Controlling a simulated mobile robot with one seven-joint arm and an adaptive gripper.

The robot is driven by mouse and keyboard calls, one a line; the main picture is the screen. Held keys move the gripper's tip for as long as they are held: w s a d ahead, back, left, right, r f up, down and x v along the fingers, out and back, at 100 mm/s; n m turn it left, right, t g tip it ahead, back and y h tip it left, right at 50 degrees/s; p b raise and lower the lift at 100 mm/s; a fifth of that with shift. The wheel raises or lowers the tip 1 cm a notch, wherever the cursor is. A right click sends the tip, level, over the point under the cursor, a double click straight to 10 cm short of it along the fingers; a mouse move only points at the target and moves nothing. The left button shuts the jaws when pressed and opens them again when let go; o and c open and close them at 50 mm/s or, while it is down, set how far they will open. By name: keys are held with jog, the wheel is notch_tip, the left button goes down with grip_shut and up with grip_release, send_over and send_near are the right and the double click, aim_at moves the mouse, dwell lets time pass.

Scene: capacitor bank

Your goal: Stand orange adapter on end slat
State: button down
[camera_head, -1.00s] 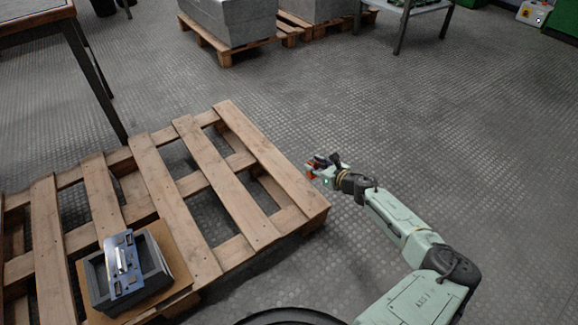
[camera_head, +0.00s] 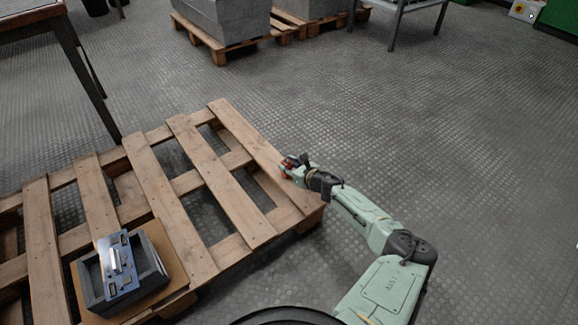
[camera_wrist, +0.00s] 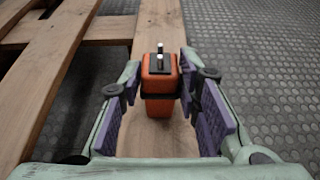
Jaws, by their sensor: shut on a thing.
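The orange adapter (camera_wrist: 160,100) is a small block with a dark band and a black top carrying two pale pins. It looks upright in the wrist view. My gripper (camera_wrist: 160,82) is shut on it, with the purple-padded fingers on its left and right sides. In the head view my gripper (camera_head: 288,168) is over the right edge of the end slat (camera_head: 247,133), the rightmost board of the wooden pallet. The end slat also shows under the adapter in the wrist view (camera_wrist: 158,140). I cannot tell whether the adapter's base touches the slat.
A grey open box (camera_head: 150,280) with a blue-and-silver panel sits on a board at the pallet's near left. The pallet has open gaps between slats (camera_head: 180,205). The textured floor (camera_head: 400,130) right of the pallet is clear. A table leg (camera_head: 88,85) stands behind.

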jog(key=shift+f, duration=0.15)
jog(key=c, duration=1.2)
grip_release()
jog(key=shift+r, duration=0.3)
jog(key=p+v, duration=0.2)
jog(key=v, duration=1)
jog(key=shift+f+p, duration=0.25)
jog(key=shift+p, duration=0.15)
